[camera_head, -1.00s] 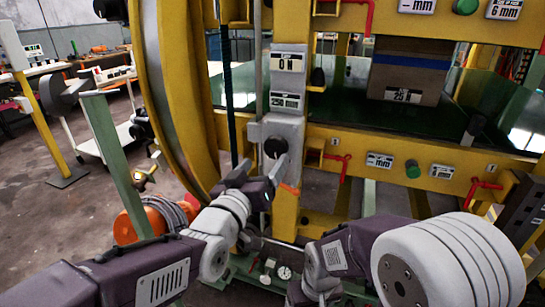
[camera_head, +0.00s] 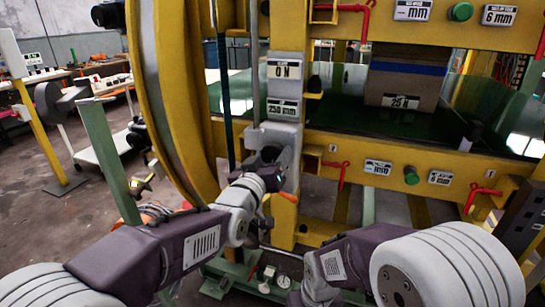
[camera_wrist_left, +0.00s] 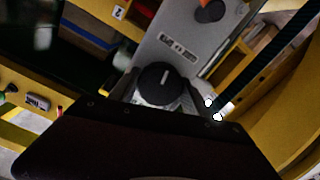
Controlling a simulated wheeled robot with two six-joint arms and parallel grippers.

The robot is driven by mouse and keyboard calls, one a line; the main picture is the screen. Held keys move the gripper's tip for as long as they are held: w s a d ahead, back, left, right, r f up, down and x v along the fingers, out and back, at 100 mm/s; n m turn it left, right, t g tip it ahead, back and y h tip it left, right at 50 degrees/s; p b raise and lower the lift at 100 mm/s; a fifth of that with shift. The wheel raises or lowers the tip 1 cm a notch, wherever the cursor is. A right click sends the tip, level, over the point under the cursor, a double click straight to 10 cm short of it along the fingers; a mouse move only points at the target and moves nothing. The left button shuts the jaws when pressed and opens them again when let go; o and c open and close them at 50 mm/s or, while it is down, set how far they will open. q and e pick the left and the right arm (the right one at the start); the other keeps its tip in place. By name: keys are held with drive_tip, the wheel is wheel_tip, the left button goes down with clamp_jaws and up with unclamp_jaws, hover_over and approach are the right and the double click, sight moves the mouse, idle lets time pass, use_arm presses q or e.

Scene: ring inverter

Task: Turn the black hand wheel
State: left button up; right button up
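The black hand wheel is a round black knob with a white mark; it shows in the left wrist view (camera_wrist_left: 160,83), in front of a grey panel. In the head view, it is at the grey box (camera_head: 284,137) on the yellow post, mostly hidden by my left gripper (camera_head: 279,172). In the left wrist view, the left gripper's fingers (camera_wrist_left: 163,93) stand apart, one on each side of the wheel. I cannot tell whether they touch it. My right arm shows at the lower right of the head view; its gripper is outside the frame.
A large yellow ring (camera_head: 165,100) stands close to the left of the grey box. Yellow beams with red handles (camera_head: 342,171) and green knobs (camera_head: 411,175) run to the right. A cardboard box (camera_head: 405,78) sits behind. Gauges (camera_head: 268,272) are low in front.

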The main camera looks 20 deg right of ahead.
use_arm(q)
drive_tip(key=m, duration=0.5)
drive_tip(key=shift+m, duration=0.4)
drive_tip(key=m, duration=0.5)
drive_tip(key=shift+m, duration=0.3)
idle(0.5)
drive_tip(key=o, duration=1.4)
